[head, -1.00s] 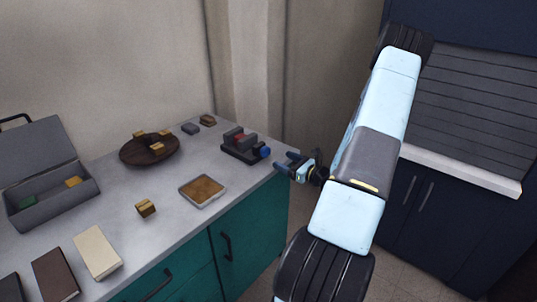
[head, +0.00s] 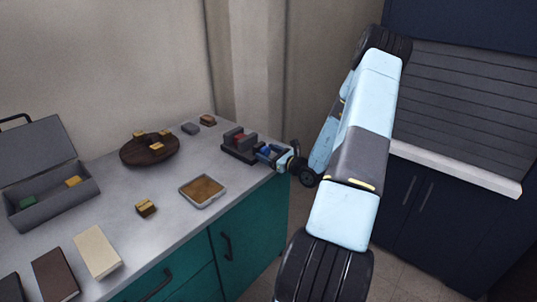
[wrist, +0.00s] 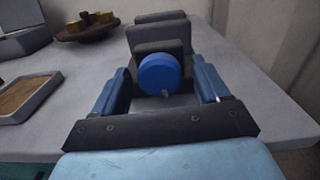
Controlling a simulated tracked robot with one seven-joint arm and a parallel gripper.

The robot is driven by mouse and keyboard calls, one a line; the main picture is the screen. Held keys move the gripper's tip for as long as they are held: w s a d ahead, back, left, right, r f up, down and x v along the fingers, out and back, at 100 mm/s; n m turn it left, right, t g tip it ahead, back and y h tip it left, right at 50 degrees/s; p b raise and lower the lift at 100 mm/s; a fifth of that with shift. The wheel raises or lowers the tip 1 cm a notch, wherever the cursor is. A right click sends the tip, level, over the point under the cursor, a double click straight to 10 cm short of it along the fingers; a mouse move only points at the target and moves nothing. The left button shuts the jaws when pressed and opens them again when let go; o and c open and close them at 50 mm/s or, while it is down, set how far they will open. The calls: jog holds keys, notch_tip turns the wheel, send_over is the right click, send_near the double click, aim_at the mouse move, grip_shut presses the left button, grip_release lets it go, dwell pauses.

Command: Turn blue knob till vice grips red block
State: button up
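The dark grey vice (head: 238,151) stands near the right end of the counter. The red block (head: 240,138) shows between its jaws in the head view; I cannot tell how tightly it sits. The blue knob (wrist: 160,74) is on the near end of the vice, facing the wrist camera. My gripper (wrist: 163,90) is open, with one blue finger on each side of the knob and a visible gap to it on both sides. In the head view my gripper (head: 270,153) reaches the vice's right end and partly hides the knob.
A tray with a brown inside (head: 196,203) lies left of the vice. A round wooden dish (head: 130,153) with yellowish blocks, a small block (head: 146,208), an open grey toolbox (head: 90,190) and books (head: 97,252) stand farther left. The counter's right edge is close to the vice.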

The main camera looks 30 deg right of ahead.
jog(key=c, duration=1)
jog(key=shift+d+m, duration=0.1)
jog(key=shift+m, duration=3.2)
jog(key=o, duration=1.1)
jog(key=shift+c, duration=0.2)
jog(key=v, duration=1.3)
jog(key=shift+s, duration=0.4)
